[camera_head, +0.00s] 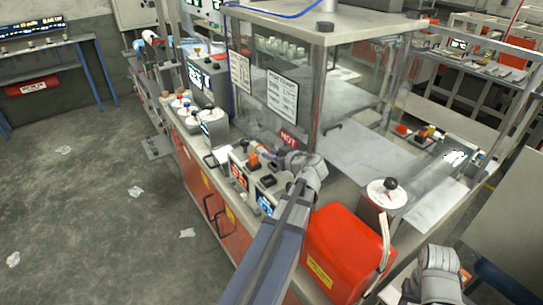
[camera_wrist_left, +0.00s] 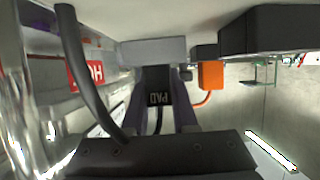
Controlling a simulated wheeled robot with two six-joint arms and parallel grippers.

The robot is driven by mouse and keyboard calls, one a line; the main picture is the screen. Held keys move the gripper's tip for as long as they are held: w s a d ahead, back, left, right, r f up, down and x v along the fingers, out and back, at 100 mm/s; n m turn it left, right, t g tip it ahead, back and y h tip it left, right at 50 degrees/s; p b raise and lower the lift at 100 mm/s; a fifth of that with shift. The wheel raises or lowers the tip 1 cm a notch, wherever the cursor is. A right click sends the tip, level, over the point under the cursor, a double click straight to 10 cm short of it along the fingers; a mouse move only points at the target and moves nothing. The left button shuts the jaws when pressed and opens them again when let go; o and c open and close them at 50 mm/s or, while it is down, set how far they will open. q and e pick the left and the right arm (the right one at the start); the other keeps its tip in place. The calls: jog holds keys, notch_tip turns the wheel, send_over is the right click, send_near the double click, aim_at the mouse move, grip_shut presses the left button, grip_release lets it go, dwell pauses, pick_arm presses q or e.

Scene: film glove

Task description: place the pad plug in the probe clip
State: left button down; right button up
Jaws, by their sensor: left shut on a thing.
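In the left wrist view, a black plug lettered PAD (camera_wrist_left: 158,92) sits between the two fingers of my left gripper (camera_wrist_left: 157,112), which is shut on it. A black cord hangs below the plug. A pale grey block (camera_wrist_left: 152,50) lies just beyond the plug; I cannot tell whether they touch or whether it is the probe clip. In the head view my left gripper (camera_head: 298,163) is over the bench beside the small instruments, and the plug cannot be made out. My right gripper (camera_head: 438,275) is at the bottom right, its jaws unclear.
An orange plug (camera_wrist_left: 210,75) with an orange cable is right of the held plug. Instruments with red (camera_head: 239,176) and blue (camera_head: 265,203) displays stand close by the left gripper. A glass enclosure (camera_head: 288,85) rises behind. A red case (camera_head: 345,250) is right of the left arm.

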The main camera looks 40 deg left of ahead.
pick_arm(q)
jog(key=c, duration=0.7)
grip_release()
jog(key=shift+r+p, duration=0.15)
jog(key=shift+p, duration=0.15)
jog(key=p+v, duration=0.4)
jog(key=v, duration=0.7)
jog(key=shift+s+d, duration=0.2)
jog(key=shift+d, duration=0.3)
